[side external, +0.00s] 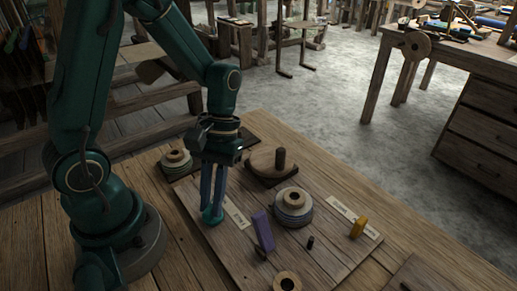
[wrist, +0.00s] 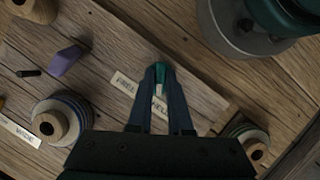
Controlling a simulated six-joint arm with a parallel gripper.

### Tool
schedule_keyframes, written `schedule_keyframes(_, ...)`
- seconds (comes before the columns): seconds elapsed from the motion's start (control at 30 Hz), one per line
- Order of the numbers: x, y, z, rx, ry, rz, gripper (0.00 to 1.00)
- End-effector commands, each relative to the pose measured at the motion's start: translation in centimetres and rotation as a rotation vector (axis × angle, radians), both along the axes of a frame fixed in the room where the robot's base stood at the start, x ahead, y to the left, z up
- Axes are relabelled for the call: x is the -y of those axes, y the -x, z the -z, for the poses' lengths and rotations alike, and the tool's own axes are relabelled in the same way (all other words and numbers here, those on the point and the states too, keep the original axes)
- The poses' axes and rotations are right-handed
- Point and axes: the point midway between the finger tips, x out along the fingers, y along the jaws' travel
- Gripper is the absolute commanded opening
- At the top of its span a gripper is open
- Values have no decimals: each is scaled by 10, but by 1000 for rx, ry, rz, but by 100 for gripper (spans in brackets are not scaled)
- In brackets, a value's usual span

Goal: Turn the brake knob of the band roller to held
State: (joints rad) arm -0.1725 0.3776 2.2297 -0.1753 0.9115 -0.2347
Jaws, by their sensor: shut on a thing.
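A teal knob (side external: 212,218) sits low on the wooden board, beside a pale label (side external: 236,212). My gripper (side external: 213,208) points straight down with its fingers shut on this knob. In the wrist view the teal knob (wrist: 161,67) shows between the fingertips of my gripper (wrist: 160,72). The label there appears to read FREE (wrist: 125,84) on the left and HELD (wrist: 160,108) partly behind the fingers. The fingers hide most of the knob, and I cannot tell which word it points to.
A purple block-like handle (side external: 263,231) stands close to the right of my gripper. A wound spool (side external: 292,207), a yellow knob (side external: 358,228) and a round wooden piece with a peg (side external: 272,164) are farther right. Another spool (side external: 176,164) stands behind left.

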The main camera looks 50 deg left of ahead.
Motion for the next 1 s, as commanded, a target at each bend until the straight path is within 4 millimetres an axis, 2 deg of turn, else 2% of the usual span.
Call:
schedule_keyframes(0.33, -1, -1, -1, 5, 0, -148, 0)
schedule_keyframes(0.9, -1, -1, 0, 5, -1, -176, 0)
schedule_keyframes(0.93, -1, -1, 0, 5, -1, -176, 29)
schedule_keyframes(0.97, -1, -1, 0, 4, -2, -176, 40)
schedule_keyframes(1.0, -1, 0, 0, 4, -1, -175, 48)
